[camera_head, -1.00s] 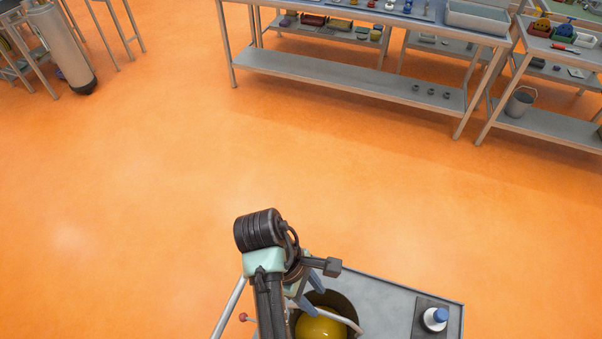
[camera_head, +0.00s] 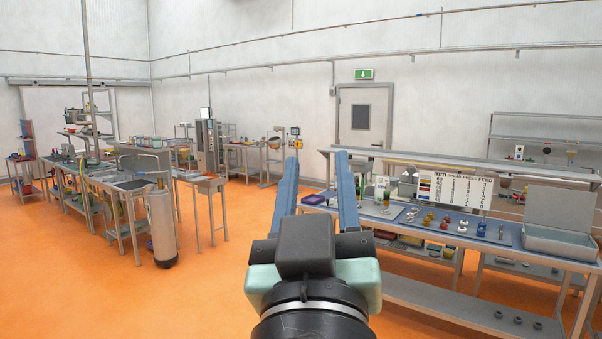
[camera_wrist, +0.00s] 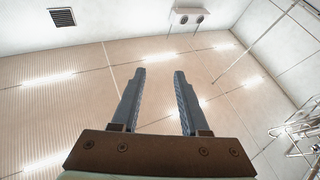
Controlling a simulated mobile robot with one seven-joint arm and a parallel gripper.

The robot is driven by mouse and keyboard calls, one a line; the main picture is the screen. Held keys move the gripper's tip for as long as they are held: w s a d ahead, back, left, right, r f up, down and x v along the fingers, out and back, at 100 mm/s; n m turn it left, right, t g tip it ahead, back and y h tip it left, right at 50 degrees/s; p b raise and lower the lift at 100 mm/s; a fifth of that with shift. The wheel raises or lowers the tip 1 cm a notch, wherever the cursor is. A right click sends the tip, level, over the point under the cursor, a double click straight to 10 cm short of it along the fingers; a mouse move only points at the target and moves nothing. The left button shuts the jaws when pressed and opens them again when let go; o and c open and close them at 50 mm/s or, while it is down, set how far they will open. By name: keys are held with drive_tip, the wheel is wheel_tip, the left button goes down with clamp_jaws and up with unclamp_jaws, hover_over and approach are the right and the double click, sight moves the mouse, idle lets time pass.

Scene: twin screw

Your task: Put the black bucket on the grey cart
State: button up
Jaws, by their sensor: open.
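My gripper (camera_head: 316,180) is raised in the middle of the head view, with its two blue-grey fingers apart and nothing between them. In the wrist view my gripper (camera_wrist: 159,72) points up at the ceiling, open and empty. Neither the black bucket nor the grey cart shows in the current views.
A long workbench (camera_head: 405,290) with small parts and a grey bin (camera_head: 560,243) stands at the right. Sinks and benches (camera_head: 135,180) line the left, with a grey cylinder (camera_head: 162,225) on the floor. Open orange floor (camera_head: 215,290) lies between.

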drive_tip(key=s+a+r+m+t+y, duration=0.1)
drive_tip(key=s+r+t, duration=0.3)
drive_tip(key=s+r, duration=0.4)
drive_tip(key=shift+s+a+y, duration=0.15)
drive_tip(key=shift+s+y, duration=0.1)
drive_tip(key=shift+y, duration=0.05)
drive_tip(key=shift+r, duration=0.1)
wheel_tip(320, 180, down, 15)
drive_tip(key=b, duration=1.4)
drive_tip(key=shift+d+b, duration=0.2)
drive_tip(key=shift+b, duration=0.1)
